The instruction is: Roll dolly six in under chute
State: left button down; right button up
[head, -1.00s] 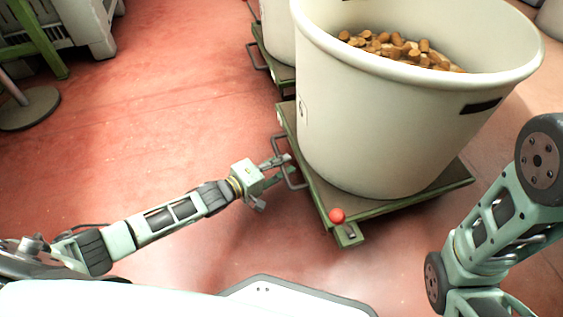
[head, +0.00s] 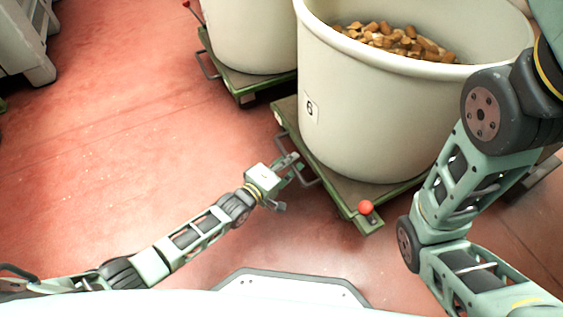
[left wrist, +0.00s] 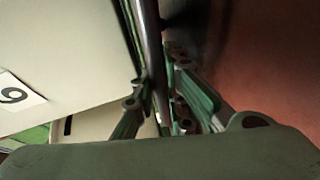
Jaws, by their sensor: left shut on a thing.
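Dolly six is a low green dolly (head: 333,194) carrying a big cream tub (head: 385,125). The tub has a white label with a 6 (head: 311,110), which also shows in the left wrist view (left wrist: 14,95). Cork stoppers (head: 395,40) lie inside the tub. My left gripper (head: 291,166) is shut on the dolly's grey bar handle (head: 311,184), at the dolly's left side. In the left wrist view the bar (left wrist: 152,45) runs between the fingers. My right arm crosses the right side; its gripper is out of view. No chute shows.
A second cream tub (head: 245,35) on a green dolly (head: 240,84) stands just behind, to the left. A red knob (head: 366,207) sits on dolly six's near corner. A pale crate (head: 28,45) is at upper left. Red floor on the left is clear.

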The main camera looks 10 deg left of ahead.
pick_arm(q)
jog(key=shift+w+d+r, duration=0.1)
jog(key=shift+d+r, duration=0.05)
jog(key=c, duration=1.8)
grip_release()
jog(key=shift+d, duration=0.1)
jog(key=shift+s+a, duration=0.35)
jog(key=shift+s, duration=0.05)
jog(key=v, duration=1.1)
